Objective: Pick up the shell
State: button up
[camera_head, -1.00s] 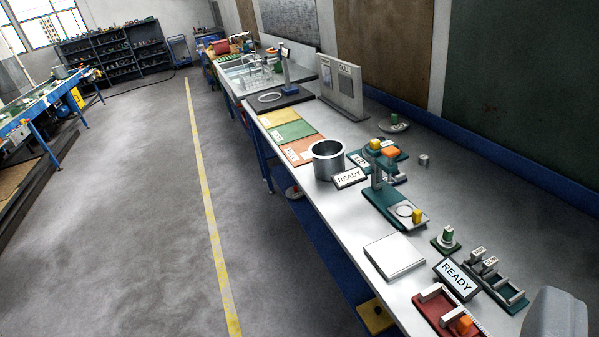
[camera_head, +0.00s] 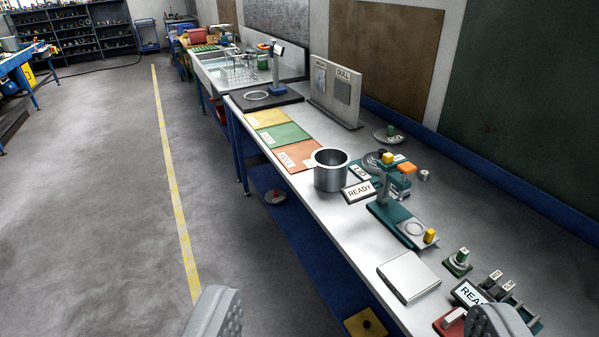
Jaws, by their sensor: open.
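A bare metal, open-topped round pot (camera_head: 331,178), which I take to be the shell, stands upright on the grey bench (camera_head: 345,235) near its front edge. Its mouth faces up and nothing touches its rim. My gripper (camera_head: 357,318) shows as two grey fingers at the bottom of the picture, set wide apart with nothing between them. It is open and on the near side of the pot, well apart from it.
Yellow, green and orange mats (camera_head: 282,134) lie behind the pot. A flat pale block (camera_head: 408,275) lies nearer. The floor at left is clear.

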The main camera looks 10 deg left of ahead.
aim_at(331, 165)
jog(key=u, duration=0.65)
jog(key=i, duration=2.65)
jog(key=z, duration=0.85)
